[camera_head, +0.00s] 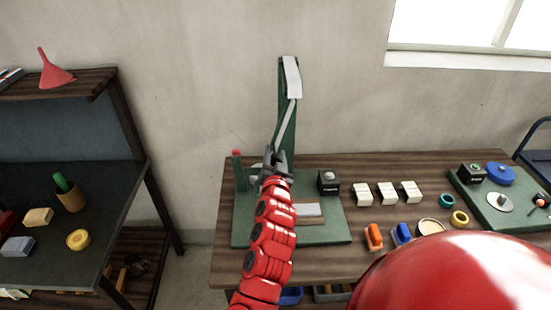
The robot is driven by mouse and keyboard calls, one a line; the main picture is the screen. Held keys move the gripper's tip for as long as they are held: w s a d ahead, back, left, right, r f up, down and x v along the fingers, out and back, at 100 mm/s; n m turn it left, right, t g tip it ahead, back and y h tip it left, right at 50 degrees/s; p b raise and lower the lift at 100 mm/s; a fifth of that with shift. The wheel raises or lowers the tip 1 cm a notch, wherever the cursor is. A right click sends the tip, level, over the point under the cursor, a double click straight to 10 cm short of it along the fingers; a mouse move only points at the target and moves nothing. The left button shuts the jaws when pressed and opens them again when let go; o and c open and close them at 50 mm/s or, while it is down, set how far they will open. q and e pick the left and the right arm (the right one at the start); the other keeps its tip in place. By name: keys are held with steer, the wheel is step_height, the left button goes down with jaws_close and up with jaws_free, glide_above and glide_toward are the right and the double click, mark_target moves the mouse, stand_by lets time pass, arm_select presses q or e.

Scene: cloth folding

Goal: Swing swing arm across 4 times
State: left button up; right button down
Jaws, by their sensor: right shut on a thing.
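The green swing-arm stand rises from a green base plate (330,232) on the wooden table. Its tall green upright has a pale plate (292,77) at the top. A grey bar, seemingly the swing arm (286,122), slants down from there toward my right gripper (275,162). The right gripper is shut on the bar's lower end, though its fingers partly hide the grip. A short green post with a red tip (237,157) stands left of the gripper. My left gripper is not in view.
A small black box (328,182) sits right of the gripper. White blocks (387,193), orange and blue pieces (373,237) and rings lie farther right. A dark shelf unit (105,190) stands left, across a gap. A red part of my body covers the lower right.

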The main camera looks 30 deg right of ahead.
steer(key=shift+w+a+r, duration=0.1)
stand_by(0.4)
steer(key=shift+c, duration=2.4)
jaws_free()
steer(key=b+v, duration=0.1)
steer(key=v, duration=0.5)
steer(key=shift+w, duration=0.1)
steer(key=p, duration=1.1)
glide_toward(274, 163)
steer(key=v, duration=0.4)
steer(key=shift+w, duration=0.1)
